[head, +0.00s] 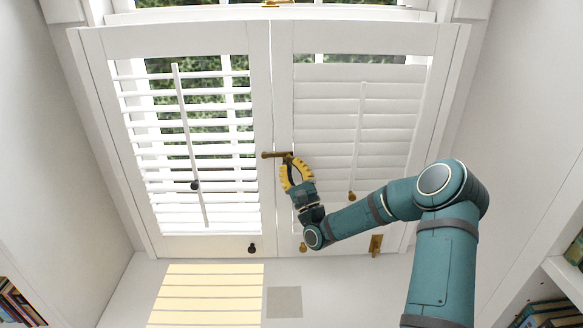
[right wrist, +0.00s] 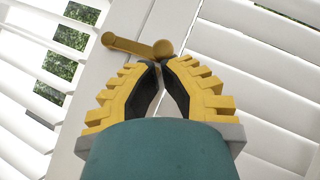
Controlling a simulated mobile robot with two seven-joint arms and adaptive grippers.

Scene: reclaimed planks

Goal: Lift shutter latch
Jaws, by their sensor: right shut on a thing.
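The shutter latch (head: 275,155) is a small brass bar where the two white shutter panels meet, in the middle of the head view. It lies nearly level across the seam, and its round end is at the right. In the right wrist view the latch (right wrist: 128,45) slants a little, with its round end just past my fingertips. My right gripper (head: 288,161), with yellow ridged fingers, is shut on the latch's right end. The fingertips (right wrist: 160,63) hide part of the contact. My left gripper is out of view.
The left shutter panel (head: 190,202) has open slats, and the right panel (head: 335,121) has closed ones. Two small knobs and a brass fitting (head: 376,244) sit along the bottom. Another brass piece (head: 278,3) is at the top. Bookshelves stand at both lower corners.

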